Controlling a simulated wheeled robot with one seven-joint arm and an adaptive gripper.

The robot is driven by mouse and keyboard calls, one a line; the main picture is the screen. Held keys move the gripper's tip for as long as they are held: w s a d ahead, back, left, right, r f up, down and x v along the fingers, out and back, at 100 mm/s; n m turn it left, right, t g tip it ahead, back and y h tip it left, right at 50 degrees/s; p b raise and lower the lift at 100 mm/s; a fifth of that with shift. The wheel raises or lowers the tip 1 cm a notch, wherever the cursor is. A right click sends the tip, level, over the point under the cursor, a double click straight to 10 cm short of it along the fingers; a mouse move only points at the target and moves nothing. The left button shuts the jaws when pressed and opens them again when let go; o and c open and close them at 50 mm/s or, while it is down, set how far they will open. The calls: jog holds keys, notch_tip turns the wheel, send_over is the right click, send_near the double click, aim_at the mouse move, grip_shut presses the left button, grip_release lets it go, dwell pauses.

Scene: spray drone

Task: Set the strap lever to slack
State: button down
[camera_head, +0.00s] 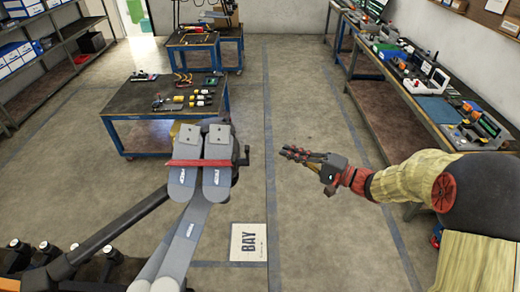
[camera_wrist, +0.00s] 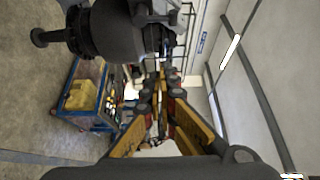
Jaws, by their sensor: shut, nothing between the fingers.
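A red strap (camera_head: 198,163) lies across two grey folded arms (camera_head: 215,180) of the drone. A small dark part, possibly the strap lever (camera_head: 243,156), sticks out at the right of the strapped arms; its setting cannot be told. My gripper (camera_head: 287,152) is shut and empty. It points left, a short gap to the right of that dark part. In the wrist view my gripper (camera_wrist: 160,86) has its fingers together, below and right of a dark cylindrical drone part (camera_wrist: 105,30). The strap cannot be made out in the wrist view.
A blue-framed table (camera_head: 130,98) with batteries and tools stands behind the drone. A workbench (camera_head: 430,105) with equipment runs along the right, and shelves (camera_head: 50,65) stand at left. The floor around my gripper is clear. A BAY sign (camera_head: 249,242) lies on the floor.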

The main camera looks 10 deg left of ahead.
jog(key=s+a+p, duration=0.1)
jog(key=a+p, duration=0.2)
jog(key=a, duration=0.6)
jog(key=shift+a, duration=0.25)
jog(key=shift+s, duration=0.1)
jog(key=shift+d+b, duration=0.15)
jog(key=shift+b, duration=0.4)
jog(key=shift+b, duration=0.35)
jog(key=shift+n+b, duration=0.3)
